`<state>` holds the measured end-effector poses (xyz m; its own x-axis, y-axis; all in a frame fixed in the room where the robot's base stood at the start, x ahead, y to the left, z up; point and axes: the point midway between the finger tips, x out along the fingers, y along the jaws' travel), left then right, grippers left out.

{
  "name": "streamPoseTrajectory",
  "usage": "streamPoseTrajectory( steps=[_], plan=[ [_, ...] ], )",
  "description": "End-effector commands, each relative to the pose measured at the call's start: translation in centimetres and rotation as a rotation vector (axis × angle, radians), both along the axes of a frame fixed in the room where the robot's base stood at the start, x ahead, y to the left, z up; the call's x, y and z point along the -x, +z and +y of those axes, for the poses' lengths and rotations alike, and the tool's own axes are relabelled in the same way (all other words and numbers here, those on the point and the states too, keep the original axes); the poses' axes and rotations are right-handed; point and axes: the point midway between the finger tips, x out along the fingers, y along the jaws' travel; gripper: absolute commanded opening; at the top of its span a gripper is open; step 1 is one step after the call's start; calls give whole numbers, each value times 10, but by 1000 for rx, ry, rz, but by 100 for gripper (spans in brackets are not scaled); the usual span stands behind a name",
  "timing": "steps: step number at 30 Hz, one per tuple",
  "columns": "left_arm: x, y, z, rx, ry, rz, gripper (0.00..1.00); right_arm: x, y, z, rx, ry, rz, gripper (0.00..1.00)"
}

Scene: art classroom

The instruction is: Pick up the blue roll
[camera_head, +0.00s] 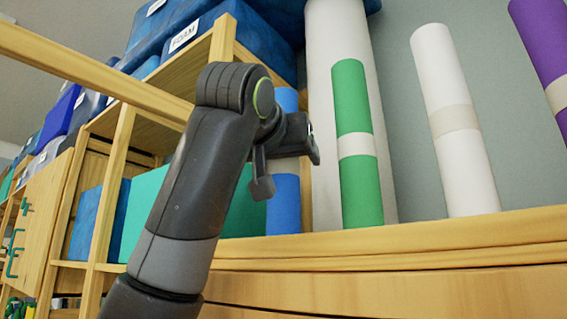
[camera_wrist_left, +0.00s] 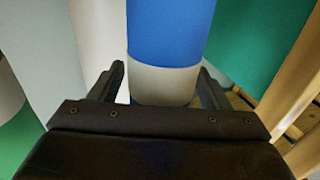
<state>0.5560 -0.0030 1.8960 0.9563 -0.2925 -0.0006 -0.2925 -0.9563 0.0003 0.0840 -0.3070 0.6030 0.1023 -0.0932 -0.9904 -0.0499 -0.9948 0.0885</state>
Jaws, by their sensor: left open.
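The blue roll (camera_head: 286,205) stands upright on the wooden ledge in the head view, partly hidden behind my left gripper (camera_head: 291,160). In the left wrist view the blue roll (camera_wrist_left: 170,30) has a pale band around it. My left gripper (camera_wrist_left: 160,88) is open, with one finger on each side of the roll at the band. A gap shows beside the left finger. The right finger looks close to the band, and I cannot tell whether it touches. My right gripper is not in view.
A green roll (camera_head: 352,100) with a white band stands right of the blue roll, before a wide white roll (camera_head: 325,25). A white roll (camera_head: 440,70) and a purple roll (camera_head: 540,40) stand farther right. A wooden shelf (camera_head: 222,40) with blue boxes rises at left.

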Motion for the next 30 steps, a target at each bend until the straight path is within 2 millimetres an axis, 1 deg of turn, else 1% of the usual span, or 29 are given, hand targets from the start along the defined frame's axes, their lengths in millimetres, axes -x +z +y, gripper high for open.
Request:
streamPoseTrajectory(
  steps=[2, 3, 15, 24, 30],
  plan=[
    [0, 0, 0, 0, 0, 0, 70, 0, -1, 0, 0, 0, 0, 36],
    [0, 0, 0, 0, 0, 0, 68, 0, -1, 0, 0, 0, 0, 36],
    [0, 0, 0, 0, 0, 0, 16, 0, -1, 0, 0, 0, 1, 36],
    [1, 2, 0, 1, 0, -2, 16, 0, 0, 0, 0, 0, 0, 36],
    [1, 11, 0, 0, 0, -3, 16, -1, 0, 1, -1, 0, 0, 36]
  ],
)
